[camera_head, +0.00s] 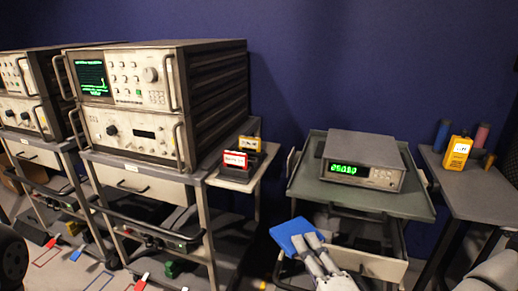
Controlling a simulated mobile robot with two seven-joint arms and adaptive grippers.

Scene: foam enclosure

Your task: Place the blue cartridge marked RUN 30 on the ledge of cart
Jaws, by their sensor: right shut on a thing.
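A blue cartridge (288,232) is held low in front of the grey-green cart, near the bottom middle. Its marking cannot be read from here. My right gripper (309,243) is shut on its right side, and the gripper's fingers cover part of it. A small side ledge (236,181) juts from the right of the instrument cart, up and left of the blue cartridge. A red cartridge (235,160) and a yellow cartridge (250,144) stand on this ledge. My left gripper is not in view.
The grey-green cart (411,205) carries a meter (363,159) with green digits; an open drawer (371,262) sits below its top. A side table (480,200) at right holds a yellow instrument (457,153) and several cylinders. Stacked instruments (210,90) stand left of the ledge.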

